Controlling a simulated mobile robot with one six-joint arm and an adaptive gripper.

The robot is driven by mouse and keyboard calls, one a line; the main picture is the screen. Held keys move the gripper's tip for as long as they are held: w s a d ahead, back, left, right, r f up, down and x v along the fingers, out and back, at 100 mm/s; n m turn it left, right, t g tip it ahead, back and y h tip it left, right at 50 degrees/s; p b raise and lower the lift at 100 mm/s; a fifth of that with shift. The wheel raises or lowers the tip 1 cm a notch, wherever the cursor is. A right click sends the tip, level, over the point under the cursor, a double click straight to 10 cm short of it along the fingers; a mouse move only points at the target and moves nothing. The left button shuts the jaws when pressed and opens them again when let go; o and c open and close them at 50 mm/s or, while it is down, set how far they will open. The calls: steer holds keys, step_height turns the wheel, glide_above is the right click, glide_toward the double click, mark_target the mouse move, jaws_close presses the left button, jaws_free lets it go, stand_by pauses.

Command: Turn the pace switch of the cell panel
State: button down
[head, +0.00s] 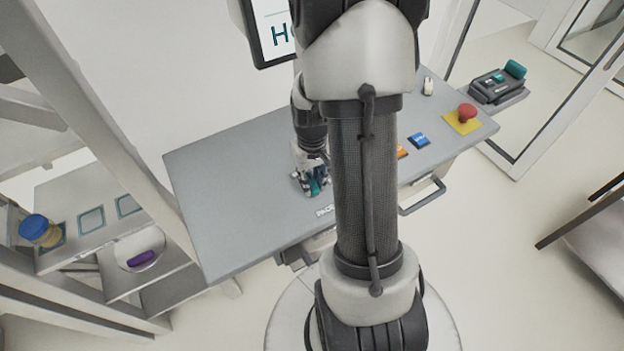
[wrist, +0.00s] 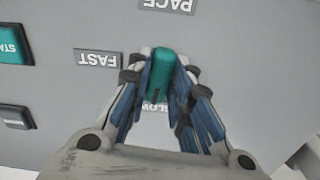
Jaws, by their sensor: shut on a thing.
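The pace switch (wrist: 161,72) is a teal knob on the grey panel (wrist: 230,65), seen in the wrist view between my fingertips. My gripper (wrist: 161,85) is shut on the knob, with a finger on each side. The label PACE (wrist: 168,5) lies beyond the knob, FAST (wrist: 97,60) to its left, and SLOW (wrist: 155,107) below it, partly hidden by my fingers. In the head view my gripper (head: 312,182) is down on the panel top (head: 240,180), left of my arm. Which label the knob points to is hard to tell.
A red mushroom button (head: 467,112) on yellow, a blue button (head: 419,140) and an orange button (head: 402,152) sit to the right on the panel. A teal START button (wrist: 12,45) is at the wrist view's left. The panel's left part is clear.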

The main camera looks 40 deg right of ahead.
mark_target(312, 182)
steer(key=shift+n, duration=0.6)
steer(key=c, duration=1.4)
jaws_free()
steer(key=shift+c, duration=0.2)
step_height(312, 182, up, 12)
